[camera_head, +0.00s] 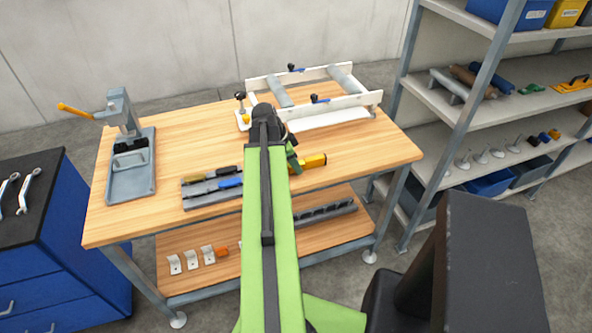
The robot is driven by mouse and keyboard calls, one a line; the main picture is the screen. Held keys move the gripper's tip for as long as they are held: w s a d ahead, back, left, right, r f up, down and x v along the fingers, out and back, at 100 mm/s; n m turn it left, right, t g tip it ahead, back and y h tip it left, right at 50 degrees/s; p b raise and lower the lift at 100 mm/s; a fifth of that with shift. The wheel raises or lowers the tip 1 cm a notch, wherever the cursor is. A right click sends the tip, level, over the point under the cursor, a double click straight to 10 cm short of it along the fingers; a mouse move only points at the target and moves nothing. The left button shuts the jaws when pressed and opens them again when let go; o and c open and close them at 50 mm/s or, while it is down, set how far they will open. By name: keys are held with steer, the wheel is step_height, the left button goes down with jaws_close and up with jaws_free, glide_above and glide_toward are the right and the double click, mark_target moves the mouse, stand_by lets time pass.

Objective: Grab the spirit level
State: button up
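My green and black arm reaches forward over the bench. Part of my gripper (293,158) seems to show at the arm's right side, close to the left of the yellow piece. Its fingertips are not clear, and I cannot tell whether it touches the yellow piece.
A grey holder with several tools (212,187) lies left of my arm. A press-like tool (130,160) stands at the bench's left. A roller frame (318,94) stands at the back. A shelf rack (462,90) is on the right, a blue cabinet (60,240) on the left.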

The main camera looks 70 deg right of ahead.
jaws_close()
steer(key=shift+r, duration=0.1)
